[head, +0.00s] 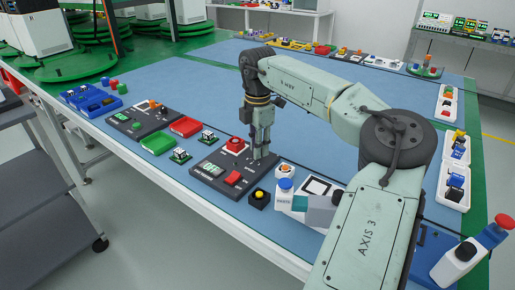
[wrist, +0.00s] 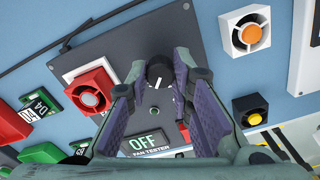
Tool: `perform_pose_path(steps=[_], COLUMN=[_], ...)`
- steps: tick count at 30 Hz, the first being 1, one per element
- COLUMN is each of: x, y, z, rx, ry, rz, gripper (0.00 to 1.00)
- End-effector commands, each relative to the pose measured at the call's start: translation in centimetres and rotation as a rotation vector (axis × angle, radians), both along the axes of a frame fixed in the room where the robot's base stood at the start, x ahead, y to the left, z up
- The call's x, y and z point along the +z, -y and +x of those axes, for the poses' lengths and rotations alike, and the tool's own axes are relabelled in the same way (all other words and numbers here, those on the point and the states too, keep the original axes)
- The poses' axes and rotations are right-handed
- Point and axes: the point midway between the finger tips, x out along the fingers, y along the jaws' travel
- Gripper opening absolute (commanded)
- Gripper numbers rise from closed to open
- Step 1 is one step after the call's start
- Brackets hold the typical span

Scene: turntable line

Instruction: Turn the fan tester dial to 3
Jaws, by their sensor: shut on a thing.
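The fan tester (head: 210,182) is a dark box on the blue mat, below and left of my gripper in the head view. Its small green-lit display (wrist: 147,142) reads OFF in the wrist view. My gripper (head: 259,151) points straight down at the box. In the wrist view its two fingers (wrist: 160,78) are closed on either side of the black round dial (wrist: 158,74). A white mark on the dial points down the picture, toward the display. I cannot read any dial numbers; the fingers cover much of the panel.
A red fan (wrist: 91,92) on a white base sits left of the dial. An orange-centred white fan (wrist: 251,34) and a yellow button (head: 259,194) stand close on the right. Red (head: 186,126) and green (head: 158,143) trays lie to the left. Bare mat lies behind my gripper.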

Motion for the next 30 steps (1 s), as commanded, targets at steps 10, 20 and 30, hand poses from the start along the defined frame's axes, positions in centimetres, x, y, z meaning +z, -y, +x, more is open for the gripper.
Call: perform_pose_path(steps=[10, 20, 30], x=[0.04, 0.06, 0.03], y=[0.1, 0.12, 0.09], z=[0.04, 0.03, 0.01], rx=[-0.099, -0.107, -0.105], ry=[0.001, 0.001, 0.001], rz=[-0.001, -0.001, -0.001], gripper=[0.0, 0.0, 0.35])
